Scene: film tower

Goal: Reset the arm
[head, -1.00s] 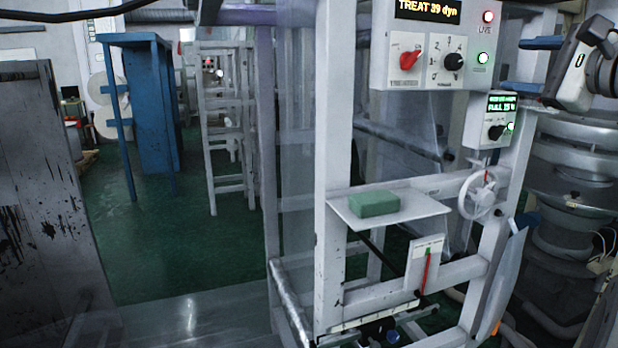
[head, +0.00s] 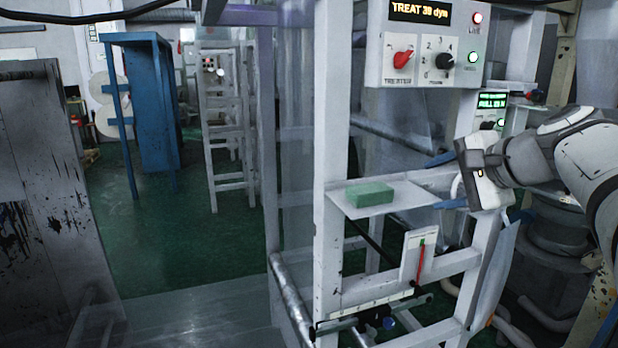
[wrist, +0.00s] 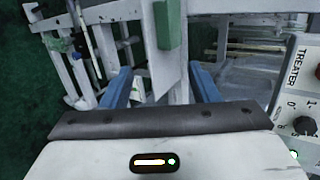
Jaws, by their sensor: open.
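My gripper (head: 440,181) is at the right of the head view, reaching in from the right and pointing left toward the white frame. Its two blue fingers are apart, with nothing between them. In the wrist view the fingers of my gripper (wrist: 160,84) also stand apart and empty. A green block (head: 370,194) rests on a small white shelf (head: 410,199) to the left of my gripper, apart from it. The block also shows in the wrist view (wrist: 168,25), beyond the fingers.
A treater panel (head: 425,45) with a red switch and black knob hangs above my gripper. A smaller control box (head: 489,108) is partly behind my arm. A gauge with a red pointer (head: 420,258) sits below the shelf. Green floor (head: 190,250) is open at left.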

